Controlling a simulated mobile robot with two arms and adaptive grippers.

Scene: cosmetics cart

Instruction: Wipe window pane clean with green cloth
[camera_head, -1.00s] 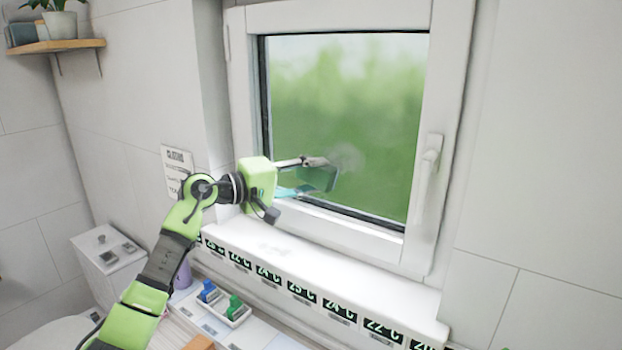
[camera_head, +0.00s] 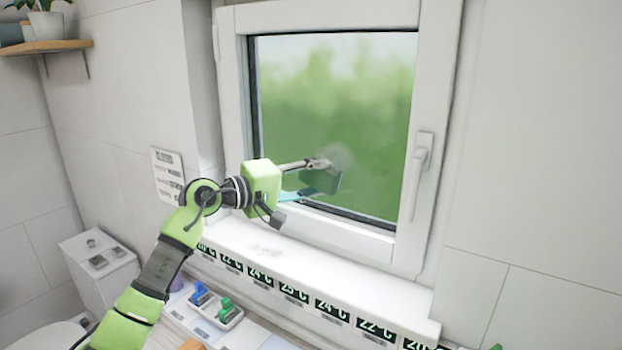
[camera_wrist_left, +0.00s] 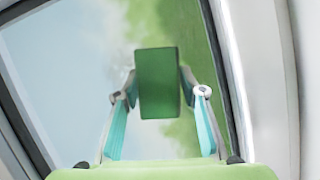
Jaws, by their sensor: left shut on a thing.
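The window pane (camera_head: 345,85) fills the white frame, with blurred greenery behind it. A faint whitish smudge (camera_head: 342,155) shows on its lower part. My left gripper (camera_head: 316,178) is at the lower part of the pane, shut on the green cloth (camera_head: 326,182). The cloth is a dark green block just below the smudge. In the left wrist view the cloth (camera_wrist_left: 158,83) sits between the two teal-padded fingers, in front of the pane (camera_wrist_left: 65,75). I cannot tell whether the cloth touches the glass. My right gripper is not in view.
The window handle (camera_head: 420,160) is on the right of the frame (camera_head: 441,110). A white sill (camera_head: 330,275) with temperature labels runs below. Under it is a tray (camera_head: 229,322) with blue and green items. A wall shelf (camera_head: 45,47) with a plant is at upper left.

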